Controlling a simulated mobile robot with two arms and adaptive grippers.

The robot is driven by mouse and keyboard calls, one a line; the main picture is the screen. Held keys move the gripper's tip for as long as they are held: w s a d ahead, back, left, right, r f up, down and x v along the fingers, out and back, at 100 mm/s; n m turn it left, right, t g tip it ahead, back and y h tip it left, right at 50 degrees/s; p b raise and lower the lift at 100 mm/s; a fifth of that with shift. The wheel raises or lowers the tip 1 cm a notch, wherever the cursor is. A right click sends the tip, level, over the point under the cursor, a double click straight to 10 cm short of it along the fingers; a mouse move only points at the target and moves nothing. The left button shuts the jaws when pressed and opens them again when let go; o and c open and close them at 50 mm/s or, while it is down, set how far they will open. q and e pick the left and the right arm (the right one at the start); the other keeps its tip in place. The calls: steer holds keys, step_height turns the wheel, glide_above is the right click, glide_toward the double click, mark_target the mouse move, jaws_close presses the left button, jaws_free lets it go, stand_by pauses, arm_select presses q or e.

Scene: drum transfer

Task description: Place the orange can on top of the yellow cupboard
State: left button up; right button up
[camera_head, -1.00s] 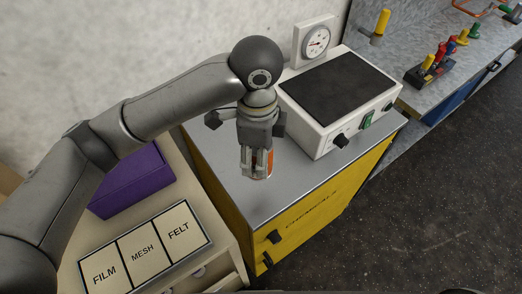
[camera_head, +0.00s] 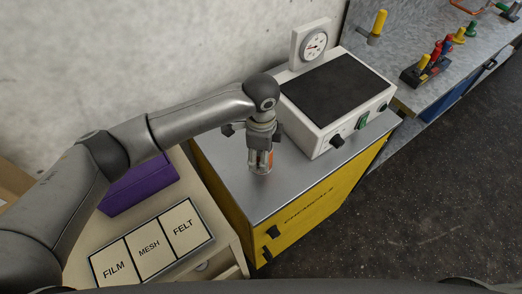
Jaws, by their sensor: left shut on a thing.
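The yellow cupboard (camera_head: 322,204) stands in the middle of the head view, with a grey metal top (camera_head: 257,207). My left gripper (camera_head: 261,168) points down over the left part of that top and is shut on the orange can (camera_head: 269,164). Only a strip of the can shows; the fingers hide most of it. The can is upright and low over the top; I cannot tell whether it touches. My right gripper is not in view.
A white device (camera_head: 318,130) with a dark plate stands on the cupboard's right part, close to my gripper. A gauge (camera_head: 314,44) is behind it. A purple box (camera_head: 139,188) and a labelled board (camera_head: 150,246) are at left. The cupboard top's front left is clear.

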arm_select(q)
steer(key=shift+f, duration=0.15)
steer(key=o, duration=1.3)
step_height(320, 180, up, 12)
steer(key=b, duration=0.3)
steer(key=shift+r, duration=0.2)
